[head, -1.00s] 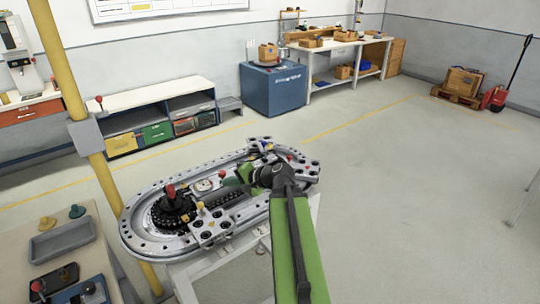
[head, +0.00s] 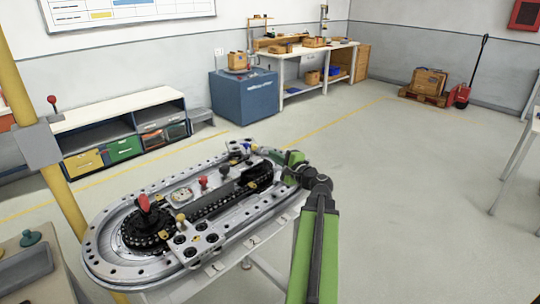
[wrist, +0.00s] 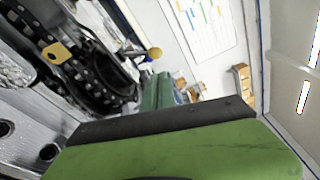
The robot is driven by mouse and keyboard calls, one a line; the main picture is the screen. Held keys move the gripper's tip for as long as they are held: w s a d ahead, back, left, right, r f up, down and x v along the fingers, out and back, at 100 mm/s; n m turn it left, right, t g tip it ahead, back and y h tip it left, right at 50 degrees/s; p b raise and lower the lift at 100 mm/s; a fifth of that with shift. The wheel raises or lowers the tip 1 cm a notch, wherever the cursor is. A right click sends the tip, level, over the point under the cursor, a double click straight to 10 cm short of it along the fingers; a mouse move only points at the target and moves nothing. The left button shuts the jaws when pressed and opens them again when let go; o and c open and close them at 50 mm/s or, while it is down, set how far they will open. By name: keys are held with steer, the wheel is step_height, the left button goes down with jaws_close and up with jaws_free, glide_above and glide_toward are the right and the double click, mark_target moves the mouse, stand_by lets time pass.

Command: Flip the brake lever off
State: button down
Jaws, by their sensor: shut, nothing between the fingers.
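The ring track (head: 105,262) is a grey oval with a black chain, on a stand at the centre left of the head view. Several small knobbed levers stand on it. One has a red handle (head: 143,203) on the near black sprocket, and red knobs (head: 203,182) stand mid-track. I cannot tell which is the brake lever. A yellow-knobbed lever (wrist: 154,53) shows in the wrist view, just beyond the track's chain. My green gripper (head: 291,157) is at the far right end of the track, shut and empty. Its fingers also show in the wrist view (wrist: 160,92).
A yellow post (head: 60,200) with a grey box and a red-knobbed lever (head: 52,100) stands at the left. A side table (head: 25,265) is at lower left. A blue cabinet (head: 245,97) and workbench stand behind.

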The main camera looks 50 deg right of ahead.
steer(key=x, duration=0.7)
steer(key=shift+w+d, duration=0.1)
steer(key=shift+w, duration=0.25)
